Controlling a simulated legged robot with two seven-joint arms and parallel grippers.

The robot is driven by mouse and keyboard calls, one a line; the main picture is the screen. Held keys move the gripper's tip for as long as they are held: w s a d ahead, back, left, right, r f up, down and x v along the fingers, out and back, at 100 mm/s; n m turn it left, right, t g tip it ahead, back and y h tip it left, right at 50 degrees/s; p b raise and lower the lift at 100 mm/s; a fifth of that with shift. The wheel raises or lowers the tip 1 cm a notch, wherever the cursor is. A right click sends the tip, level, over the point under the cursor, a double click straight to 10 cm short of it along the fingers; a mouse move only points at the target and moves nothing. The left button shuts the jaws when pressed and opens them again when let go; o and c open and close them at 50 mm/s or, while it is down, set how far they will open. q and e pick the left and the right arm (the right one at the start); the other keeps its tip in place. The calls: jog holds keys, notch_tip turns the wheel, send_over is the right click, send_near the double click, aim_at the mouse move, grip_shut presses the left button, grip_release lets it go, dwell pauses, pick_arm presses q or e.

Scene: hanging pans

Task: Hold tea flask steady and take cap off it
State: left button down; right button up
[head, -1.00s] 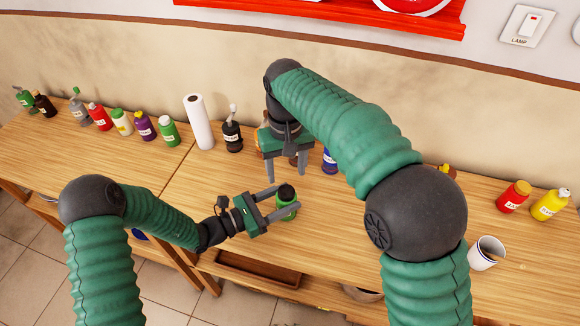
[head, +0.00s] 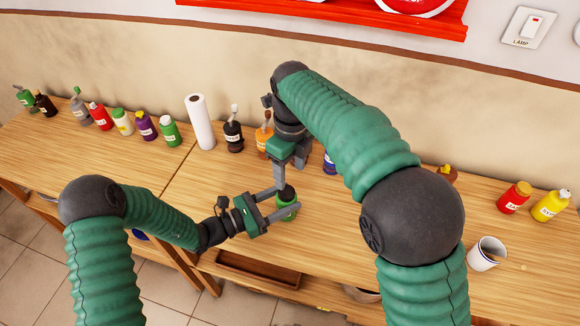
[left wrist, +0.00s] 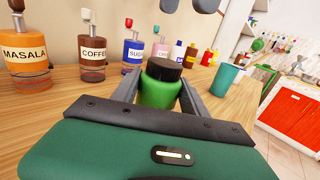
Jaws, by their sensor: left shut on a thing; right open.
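The tea flask (head: 287,208) is a green bottle with a dark cap (head: 286,191), standing upright near the front edge of the counter. My left gripper (head: 283,203) is shut on the flask's body from the left. In the left wrist view the flask's green body (left wrist: 158,92) sits between the two fingers, with its dark cap (left wrist: 164,69) on top. My right gripper (head: 291,175) is open and points down just above the cap. In the left wrist view its two fingertips (left wrist: 191,5) hang at the top edge, apart from the cap.
Behind the flask stand several pump bottles, among them orange (head: 264,136) and black (head: 233,134), and a paper roll (head: 199,122). A white cup (head: 487,253) stands at the right. A red jar (head: 514,197) and yellow bottle (head: 551,205) are farther right. The counter (head: 400,180) has bare room between them.

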aim_at(290, 191)
notch_tip(290, 191, down, 7)
jog(key=shift+f, duration=0.2)
jog(key=shift+c, duration=0.5)
